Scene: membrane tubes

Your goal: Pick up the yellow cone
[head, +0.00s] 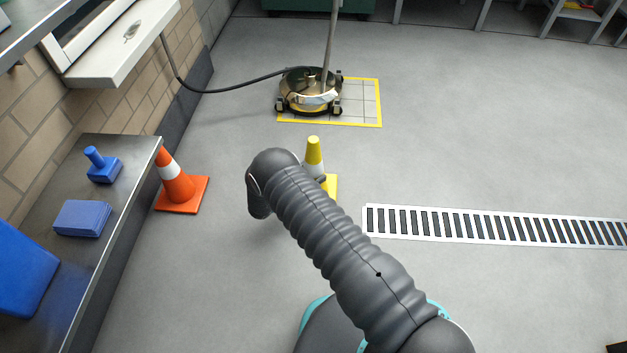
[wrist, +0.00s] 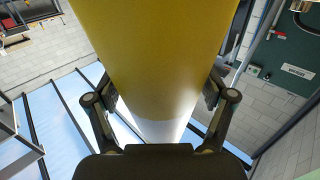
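The yellow cone (head: 314,153) stands upright on the floor in the head view, with a white band and a yellow base. My arm hides part of it. In the wrist view the yellow cone (wrist: 155,55) fills the middle, its white part lower down. My gripper (wrist: 160,98) has one finger on each side of the cone, close against its sides. Whether the pads press on it cannot be told. In the head view my arm hides most of the gripper.
An orange cone (head: 178,184) stands left, beside a metal bench (head: 118,180) with blue items. A round floor machine (head: 308,92) stands on a yellow-edged square behind. A drain grate (head: 490,225) runs to the right. The surrounding floor is mostly clear.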

